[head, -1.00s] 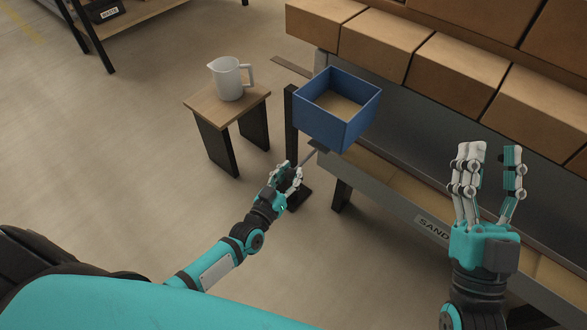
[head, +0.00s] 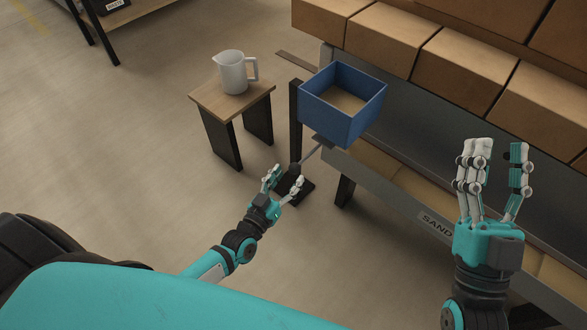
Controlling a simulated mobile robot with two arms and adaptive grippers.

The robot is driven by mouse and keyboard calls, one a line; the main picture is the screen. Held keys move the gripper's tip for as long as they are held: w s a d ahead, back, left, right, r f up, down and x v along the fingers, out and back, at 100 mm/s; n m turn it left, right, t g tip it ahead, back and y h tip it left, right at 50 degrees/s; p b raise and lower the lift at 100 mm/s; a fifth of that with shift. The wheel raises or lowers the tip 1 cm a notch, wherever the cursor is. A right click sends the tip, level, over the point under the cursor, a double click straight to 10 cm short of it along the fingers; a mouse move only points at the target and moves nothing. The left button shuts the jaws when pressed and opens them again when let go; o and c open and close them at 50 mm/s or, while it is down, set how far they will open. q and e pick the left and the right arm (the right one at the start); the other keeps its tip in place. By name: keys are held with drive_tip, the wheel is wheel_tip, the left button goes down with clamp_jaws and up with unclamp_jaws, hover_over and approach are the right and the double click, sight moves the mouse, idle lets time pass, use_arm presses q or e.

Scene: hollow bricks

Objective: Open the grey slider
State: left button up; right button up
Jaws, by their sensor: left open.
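The grey slider (head: 311,154) sticks out from under the blue open-topped box (head: 345,118), towards the lower left. A dark knob (head: 295,168) is at its outer end. How far the slider is drawn out under the box cannot be told. My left gripper (head: 284,179) is open, just below and left of the knob, with its fingers spread towards it. It appears clear of the slider. My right gripper (head: 497,152) is open and empty, its fingers pointing up, in front of the grey bench at right.
The blue box holds sand-coloured material and is beside a dark post (head: 295,115). A white jug (head: 233,72) stands on a small wooden table (head: 208,99) at left. Cardboard boxes (head: 460,60) line the shelf behind. The floor at left is clear.

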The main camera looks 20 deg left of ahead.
use_arm(q)
drive_tip(key=s+a, duration=0.1)
drive_tip(key=s, duration=0.6)
drive_tip(key=shift+s, duration=0.3)
drive_tip(key=shift+a, duration=0.1)
